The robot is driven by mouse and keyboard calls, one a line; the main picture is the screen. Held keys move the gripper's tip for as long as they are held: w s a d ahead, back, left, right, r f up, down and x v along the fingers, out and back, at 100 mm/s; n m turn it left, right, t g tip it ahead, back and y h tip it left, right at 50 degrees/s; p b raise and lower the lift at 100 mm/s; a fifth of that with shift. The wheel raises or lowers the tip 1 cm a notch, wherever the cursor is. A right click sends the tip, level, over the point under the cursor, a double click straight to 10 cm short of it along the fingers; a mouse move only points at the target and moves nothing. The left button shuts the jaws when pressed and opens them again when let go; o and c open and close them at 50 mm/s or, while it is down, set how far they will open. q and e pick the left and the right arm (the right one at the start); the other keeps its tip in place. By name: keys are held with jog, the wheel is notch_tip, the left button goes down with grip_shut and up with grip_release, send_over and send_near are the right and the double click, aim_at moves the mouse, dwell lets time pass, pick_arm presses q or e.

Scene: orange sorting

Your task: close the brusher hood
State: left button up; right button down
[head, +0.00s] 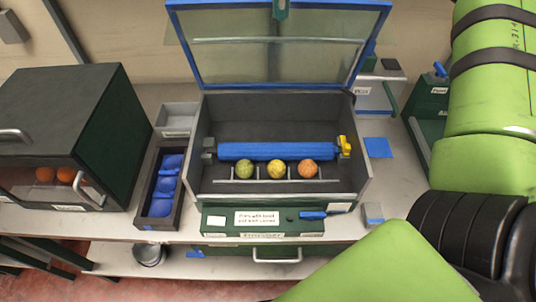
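The brusher (362,184) is a grey open-topped box in the middle of the head view. Its hood (380,40), a blue frame with a clear pane, stands raised at the back, with a small green piece (281,8) at its top edge. Inside lies a blue roller (275,151) with a yellow end piece (344,147). A green fruit (244,169), a yellow one (276,170) and an orange one (308,169) sit in a row in front of the roller. My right arm comes in from the right; its gripper fingers do not show. My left arm does not show.
A dark cabinet (100,110) with oranges behind its front window stands left. A narrow dark tray with blue cups (168,185) sits between it and the brusher. A green-fronted panel with a blue lever (313,215) lies in front. My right arm fills the right and lower right.

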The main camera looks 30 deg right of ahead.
aim_at(282, 32)
jog(key=shift+f, duration=0.15)
dwell(0.4)
jog(key=shift+f+b, duration=0.85)
jog(key=shift+s+a+f+b, duration=0.15)
jog(key=shift+s+f+b, duration=0.25)
jog(key=shift+s+f, duration=0.05)
